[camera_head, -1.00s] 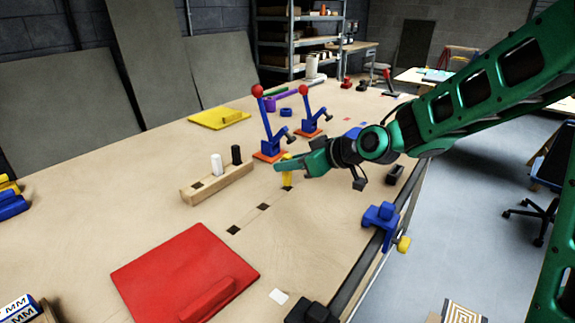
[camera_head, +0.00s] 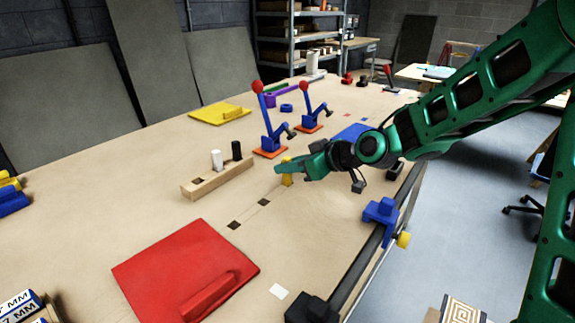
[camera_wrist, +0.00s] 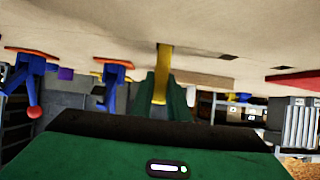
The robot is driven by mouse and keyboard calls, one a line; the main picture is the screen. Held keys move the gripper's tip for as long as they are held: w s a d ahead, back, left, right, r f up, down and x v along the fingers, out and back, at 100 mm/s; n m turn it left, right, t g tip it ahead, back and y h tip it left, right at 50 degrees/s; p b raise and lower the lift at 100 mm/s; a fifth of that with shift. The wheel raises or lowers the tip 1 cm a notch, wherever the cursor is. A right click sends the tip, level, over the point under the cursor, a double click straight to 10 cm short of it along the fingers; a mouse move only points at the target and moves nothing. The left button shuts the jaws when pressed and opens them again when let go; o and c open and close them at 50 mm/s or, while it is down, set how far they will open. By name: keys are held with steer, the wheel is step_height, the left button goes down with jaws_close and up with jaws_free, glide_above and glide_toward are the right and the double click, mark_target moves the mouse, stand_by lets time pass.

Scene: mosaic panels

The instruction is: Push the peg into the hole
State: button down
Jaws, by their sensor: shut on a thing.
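The yellow peg (camera_head: 287,177) stands about upright on the wooden table in the head view. It also shows in the wrist view (camera_wrist: 162,72), where its far end meets the tabletop. My gripper (camera_head: 282,169) is shut on the peg's upper part. Two dark square holes (camera_head: 264,202) (camera_head: 234,225) lie in the table in a line with the peg. The hole under the peg is hidden by the peg; I cannot tell how deep the peg sits in it.
A wooden block (camera_head: 222,181) with a white peg (camera_head: 217,159), a black peg (camera_head: 236,150) and an empty hole stands to the left. Two blue toggle clamps (camera_head: 269,135) (camera_head: 309,112) stand behind. A red panel (camera_head: 170,262) lies in front. A blue clamp (camera_head: 379,215) sits at the right edge.

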steer(key=shift+f, duration=1.5)
steer(key=c, duration=1.6)
jaws_free()
step_height(320, 180, up, 4)
steer(key=shift+r, duration=0.15)
steer(key=s+a+r, duration=0.4)
steer(key=s+a, duration=0.1)
steer(key=s+a+r, duration=0.2)
steer(key=s+a, duration=0.1)
steer(key=shift+s+r, duration=0.2)
steer(key=shift+r, duration=0.1)
steer(key=shift+s, duration=0.1)
